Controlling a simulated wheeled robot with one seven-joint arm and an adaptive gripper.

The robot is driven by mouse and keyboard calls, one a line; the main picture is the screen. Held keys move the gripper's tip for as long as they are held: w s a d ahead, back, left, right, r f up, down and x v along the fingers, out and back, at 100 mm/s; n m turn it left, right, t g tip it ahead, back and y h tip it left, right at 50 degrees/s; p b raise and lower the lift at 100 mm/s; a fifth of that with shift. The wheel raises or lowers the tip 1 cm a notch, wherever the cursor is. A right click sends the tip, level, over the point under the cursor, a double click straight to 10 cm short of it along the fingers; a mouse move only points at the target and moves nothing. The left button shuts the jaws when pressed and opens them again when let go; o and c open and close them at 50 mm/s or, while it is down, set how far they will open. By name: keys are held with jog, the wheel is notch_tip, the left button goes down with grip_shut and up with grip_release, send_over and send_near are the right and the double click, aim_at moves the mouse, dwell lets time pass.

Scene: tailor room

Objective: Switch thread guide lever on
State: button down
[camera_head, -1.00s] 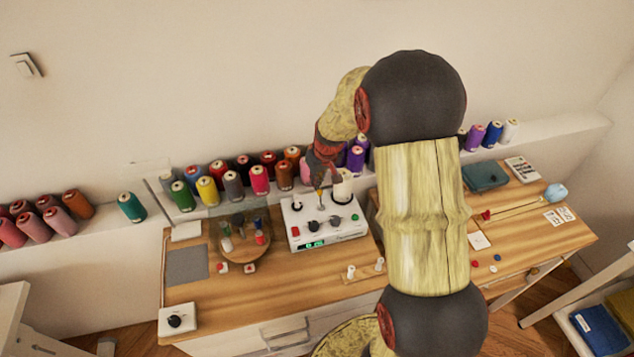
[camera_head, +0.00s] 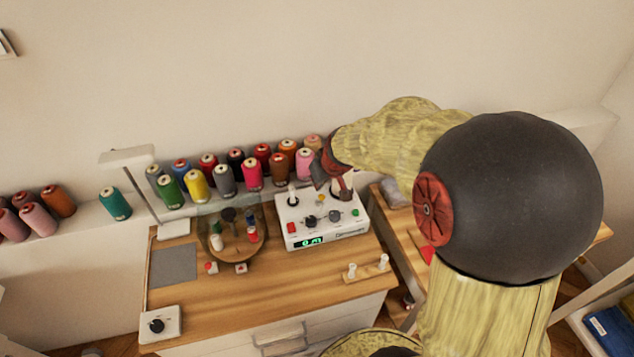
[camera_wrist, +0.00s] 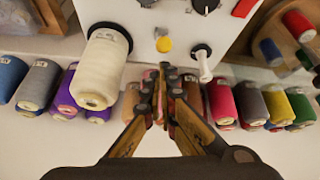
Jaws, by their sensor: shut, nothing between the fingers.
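The white control box (camera_head: 350,229) stands on the wooden table. A small white lever-like post on a dark round base (camera_head: 292,195) rises at its back left; it looks like the thread guide lever, and its state is unclear. In the wrist view this post (camera_wrist: 204,64) is right of my fingertips, apart from them. My gripper (camera_wrist: 164,72) is shut and empty, pointing at the box's back edge. In the head view my gripper (camera_head: 343,190) is over the box's back right. A large cream spool (camera_wrist: 104,68) stands left of my fingers in the wrist view, hidden in the head view.
The box also has a yellow button (camera_wrist: 164,44), a red switch (camera_head: 292,228), dark knobs and a green display (camera_head: 309,241). Several coloured thread spools (camera_head: 252,174) line the shelf behind. A round glass-covered stand (camera_head: 235,250) is to the left. The table's front is mostly clear.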

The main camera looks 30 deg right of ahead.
jog(key=shift+w, duration=0.15)
jog(key=shift+r, duration=0.1)
jog(key=shift+r+p, duration=0.6)
jog(key=shift+r, duration=0.2)
